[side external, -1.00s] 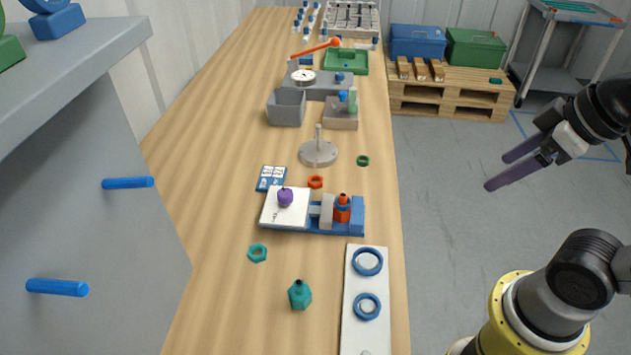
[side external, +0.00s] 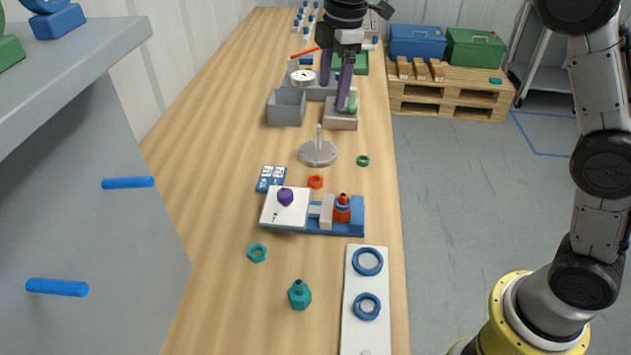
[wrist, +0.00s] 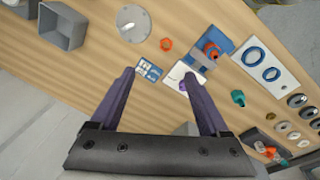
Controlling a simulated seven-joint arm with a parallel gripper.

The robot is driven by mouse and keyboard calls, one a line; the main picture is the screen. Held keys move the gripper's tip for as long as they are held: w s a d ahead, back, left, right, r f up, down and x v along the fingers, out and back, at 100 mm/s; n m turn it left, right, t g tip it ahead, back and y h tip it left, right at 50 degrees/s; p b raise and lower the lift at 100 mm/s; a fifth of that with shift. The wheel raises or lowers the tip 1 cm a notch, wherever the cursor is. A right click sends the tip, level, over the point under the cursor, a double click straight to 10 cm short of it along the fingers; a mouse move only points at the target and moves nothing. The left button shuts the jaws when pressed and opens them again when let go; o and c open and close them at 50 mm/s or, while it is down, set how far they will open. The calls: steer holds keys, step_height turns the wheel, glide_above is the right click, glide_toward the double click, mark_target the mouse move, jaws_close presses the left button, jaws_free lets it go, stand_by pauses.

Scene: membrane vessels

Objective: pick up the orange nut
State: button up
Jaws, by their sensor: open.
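The orange nut (side external: 315,182) is a small ring lying flat on the wooden table, between the grey peg stand and the blue fixture. In the wrist view the nut (wrist: 166,44) lies above and between my finger tips, clear of them. My gripper (side external: 335,98) is open and empty, with two purple fingers pointing down over the far part of the table, beyond the nut in the side view. The fingers (wrist: 160,75) also show spread apart in the wrist view.
A grey peg stand (side external: 318,153) stands just behind the nut. A green nut (side external: 363,160) lies to its right, a blue card (side external: 271,178) to its left. A grey bin (side external: 286,108) stands behind.

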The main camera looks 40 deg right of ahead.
steer(key=g, duration=0.1)
glide_above(316, 174)
step_height(316, 174, down, 6)
steer(key=shift+g, duration=0.3)
steer(key=f, duration=0.3)
steer(key=a+f, duration=0.1)
steer(key=f, duration=0.3)
steer(key=s+f, duration=0.1)
steer(key=f, duration=0.2)
steer(key=shift+a+f, duration=0.25)
steer(key=shift+f, duration=0.15)
steer(key=shift+s+d+f, duration=0.1)
steer(key=shift+s+f, duration=0.05)
steer(key=shift+f, duration=1.35)
steer(key=shift+s+f, duration=0.1)
steer(key=shift+f, duration=1.4)
jaws_close()
